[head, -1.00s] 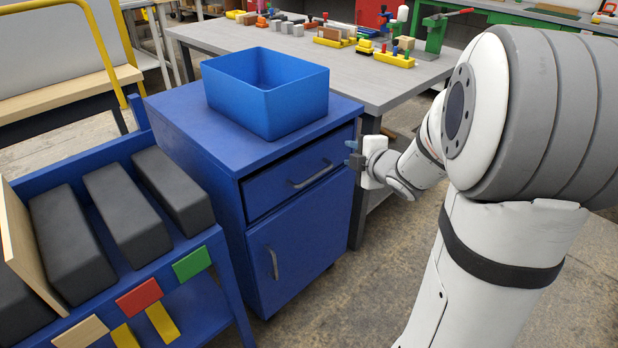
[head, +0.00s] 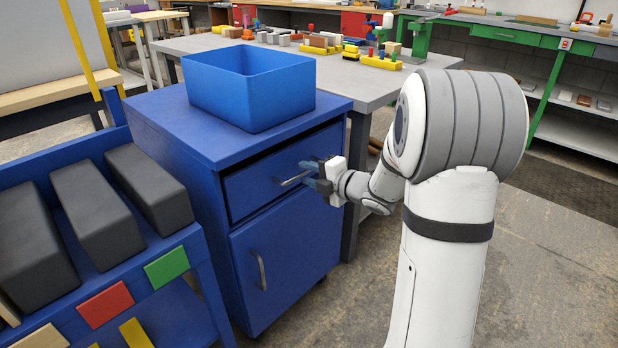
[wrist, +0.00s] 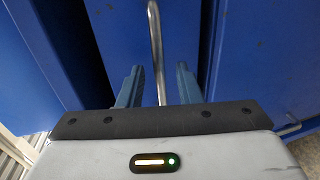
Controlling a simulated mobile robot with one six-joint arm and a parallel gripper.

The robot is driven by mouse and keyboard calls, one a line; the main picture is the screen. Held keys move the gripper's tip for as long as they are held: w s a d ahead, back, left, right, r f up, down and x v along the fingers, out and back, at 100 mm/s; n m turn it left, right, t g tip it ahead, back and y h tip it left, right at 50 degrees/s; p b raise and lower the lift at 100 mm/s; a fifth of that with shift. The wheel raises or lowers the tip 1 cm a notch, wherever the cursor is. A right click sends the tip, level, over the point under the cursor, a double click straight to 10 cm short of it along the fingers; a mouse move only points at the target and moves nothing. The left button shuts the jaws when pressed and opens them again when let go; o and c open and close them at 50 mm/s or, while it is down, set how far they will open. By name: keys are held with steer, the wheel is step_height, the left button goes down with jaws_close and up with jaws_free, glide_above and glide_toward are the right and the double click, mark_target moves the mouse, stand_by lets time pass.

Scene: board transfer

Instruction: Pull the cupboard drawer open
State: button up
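The blue cupboard (head: 185,135) has a drawer (head: 248,188) at its top with a grey bar handle (head: 291,179). The drawer front looks near flush with the cupboard, with a dark gap above it. My gripper (head: 312,178) is at the right part of the handle. In the wrist view, my gripper (wrist: 158,85) is open, with one finger on each side of the handle bar (wrist: 156,45). The fingers show gaps to the bar and do not appear to touch it.
A blue open bin (head: 250,88) stands on the cupboard top. A lower door with its own handle (head: 260,270) is below the drawer. A blue rack (head: 205,262) with dark blocks stands at left. A grey workbench (head: 350,92) is behind. Floor in front is clear.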

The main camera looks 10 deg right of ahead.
steer(key=shift+w+a, duration=0.1)
steer(key=shift+w, duration=0.1)
jaws_close()
stand_by(0.6)
